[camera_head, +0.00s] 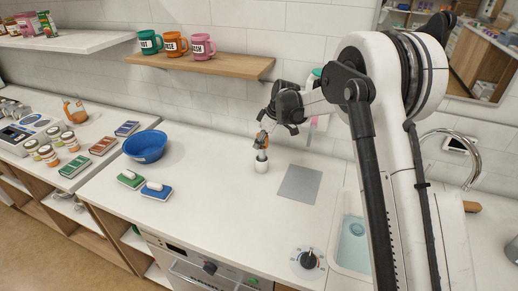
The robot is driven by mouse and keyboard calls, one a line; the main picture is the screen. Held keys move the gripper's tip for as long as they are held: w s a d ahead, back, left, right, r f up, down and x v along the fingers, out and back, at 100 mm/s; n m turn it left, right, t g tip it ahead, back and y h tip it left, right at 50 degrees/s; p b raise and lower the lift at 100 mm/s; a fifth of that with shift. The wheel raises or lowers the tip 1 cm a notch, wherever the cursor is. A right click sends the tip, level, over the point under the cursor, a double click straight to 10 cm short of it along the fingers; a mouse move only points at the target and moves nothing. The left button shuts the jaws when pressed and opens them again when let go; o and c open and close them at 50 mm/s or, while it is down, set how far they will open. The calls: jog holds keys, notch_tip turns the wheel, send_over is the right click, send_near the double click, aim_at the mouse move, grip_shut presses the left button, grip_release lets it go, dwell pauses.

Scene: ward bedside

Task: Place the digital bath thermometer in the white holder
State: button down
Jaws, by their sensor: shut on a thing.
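A small white cup-shaped holder (261,166) stands on the white counter, left of a grey square plate. My gripper (262,146) is directly above the holder, pointing down, with its fingertips close to the holder's dark top. The gripper is shut on a small orange-brown thing (261,138), which looks like the thermometer. It is too small and too covered by the fingers to make out clearly. I cannot tell whether its lower end is inside the holder or just above it.
A grey square plate (300,184) lies right of the holder, with the sink (352,240) beyond. A wooden shelf (215,65) with mugs hangs behind.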

jog(key=shift+f, duration=1.65)
jog(key=shift+f, duration=0.1)
jog(key=c, duration=1.6)
grip_release()
jog(key=shift+o, duration=0.2)
